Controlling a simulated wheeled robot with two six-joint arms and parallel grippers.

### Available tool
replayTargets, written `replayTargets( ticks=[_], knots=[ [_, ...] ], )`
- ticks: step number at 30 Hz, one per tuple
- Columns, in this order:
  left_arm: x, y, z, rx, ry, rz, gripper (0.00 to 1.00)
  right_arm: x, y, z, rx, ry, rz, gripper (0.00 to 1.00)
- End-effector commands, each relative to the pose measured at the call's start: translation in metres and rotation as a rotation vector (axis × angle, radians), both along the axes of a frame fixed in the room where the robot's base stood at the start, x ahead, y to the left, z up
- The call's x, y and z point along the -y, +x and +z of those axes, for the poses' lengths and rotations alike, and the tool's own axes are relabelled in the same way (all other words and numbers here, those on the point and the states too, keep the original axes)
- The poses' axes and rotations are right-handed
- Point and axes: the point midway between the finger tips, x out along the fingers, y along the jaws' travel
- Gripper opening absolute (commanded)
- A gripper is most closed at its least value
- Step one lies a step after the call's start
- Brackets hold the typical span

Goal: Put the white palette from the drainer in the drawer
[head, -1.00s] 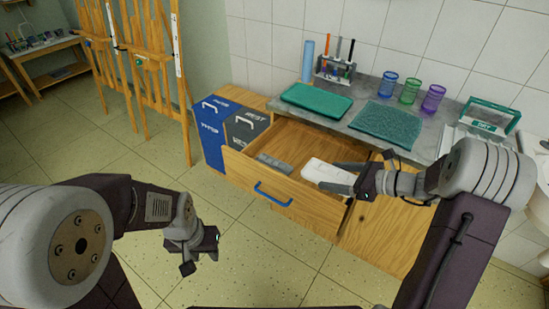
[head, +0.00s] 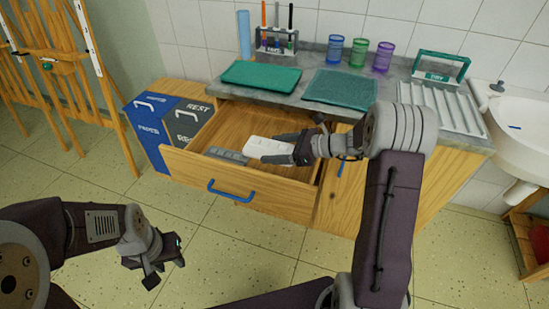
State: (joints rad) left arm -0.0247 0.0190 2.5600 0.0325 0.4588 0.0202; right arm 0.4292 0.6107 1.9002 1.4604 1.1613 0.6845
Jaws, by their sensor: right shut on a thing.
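The white palette (head: 266,147) is inside the outline of the open wooden drawer (head: 190,172), near its middle. My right gripper (head: 287,150) reaches in from the right and is shut on the palette's right end. I cannot tell whether the palette rests on the drawer floor or is held just above it. The white ribbed drainer (head: 440,108) with a green "DRY" sign (head: 440,68) is on the counter at the right and looks empty. My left gripper (head: 165,266) is open and empty, low over the floor in front of the drawer.
A grey item (head: 226,154) lies in the drawer just left of the palette. Blue (head: 148,128) and grey (head: 186,122) bins stand left of the drawer. The counter holds a green tray (head: 261,76), a green mat (head: 340,88), several cups and a brush rack (head: 277,40).

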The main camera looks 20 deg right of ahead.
Motion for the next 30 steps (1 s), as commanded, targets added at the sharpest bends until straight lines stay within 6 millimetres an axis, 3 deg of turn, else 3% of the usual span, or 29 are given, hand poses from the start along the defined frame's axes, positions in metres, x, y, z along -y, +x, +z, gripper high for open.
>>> replayTargets(
  ticks=[5,27,28,30],
  knots=[
    [0.000,0.000,-0.017,0.000,0.000,0.000,0.36,0.000,-0.001,-0.035,-0.004,0.002,0.000,0.33],
    [0.000,0.000,-0.021,0.000,0.000,0.000,0.36,0.000,0.000,-0.046,-0.002,0.000,0.000,0.33],
    [0.000,0.000,-0.021,0.000,0.000,0.000,0.36,0.000,-0.001,-0.046,-0.004,0.000,0.000,0.82],
    [0.000,0.000,-0.021,0.000,0.000,0.000,0.36,0.000,-0.001,-0.046,-0.004,-0.001,0.000,0.96]
  ],
)
